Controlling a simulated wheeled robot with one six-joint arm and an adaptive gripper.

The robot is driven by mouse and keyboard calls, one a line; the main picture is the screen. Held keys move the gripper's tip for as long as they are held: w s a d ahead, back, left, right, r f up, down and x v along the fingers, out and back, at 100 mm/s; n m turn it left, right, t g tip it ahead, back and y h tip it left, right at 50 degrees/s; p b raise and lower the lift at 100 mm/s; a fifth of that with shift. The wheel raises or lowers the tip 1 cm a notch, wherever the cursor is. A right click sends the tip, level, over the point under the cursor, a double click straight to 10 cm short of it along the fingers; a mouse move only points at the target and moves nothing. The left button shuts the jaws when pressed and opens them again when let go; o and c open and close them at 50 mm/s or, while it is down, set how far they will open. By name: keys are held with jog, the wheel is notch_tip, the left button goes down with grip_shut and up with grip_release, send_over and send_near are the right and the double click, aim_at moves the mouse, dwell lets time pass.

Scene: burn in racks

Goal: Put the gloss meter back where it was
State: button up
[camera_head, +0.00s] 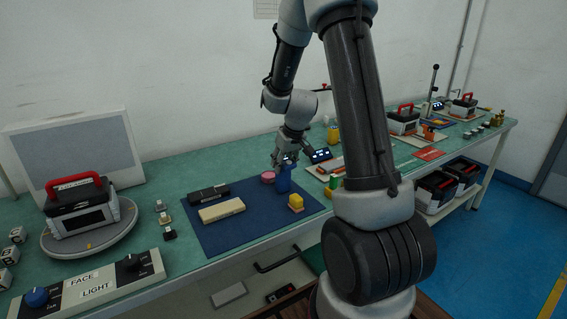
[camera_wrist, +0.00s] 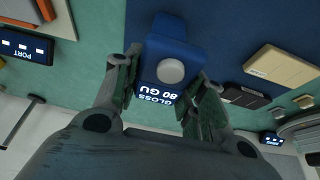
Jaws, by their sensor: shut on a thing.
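The gloss meter (camera_wrist: 169,68) is a blue block with a round grey knob and a screen that reads "GLOSS 80 GU". My gripper (camera_wrist: 165,88) is shut on it, one finger on each side, in the wrist view. In the head view the blue gloss meter (camera_head: 284,179) hangs below my gripper (camera_head: 285,162), at the far right part of the dark blue mat (camera_head: 235,231). I cannot tell whether its bottom touches the mat.
A small display (camera_head: 320,155) stands to the right. A turntable (camera_head: 90,239) with a red-handled case is at left. The mat's front is clear.

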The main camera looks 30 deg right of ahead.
jog(key=o, duration=1.2)
jog(key=shift+f, duration=0.1)
jog(key=v, duration=1.1)
jog(key=shift+r, duration=0.4)
jog(key=s+a+r, duration=0.2)
jog(key=s+r, duration=0.1)
jog(key=s, duration=0.5)
jog(key=s+a+r, duration=0.3)
jog(key=s, duration=0.6)
jog(key=s+a+r, duration=0.2)
jog(key=s+r, duration=0.1)
jog(key=s, duration=0.6)
jog(key=shift+s+a, duration=0.2)
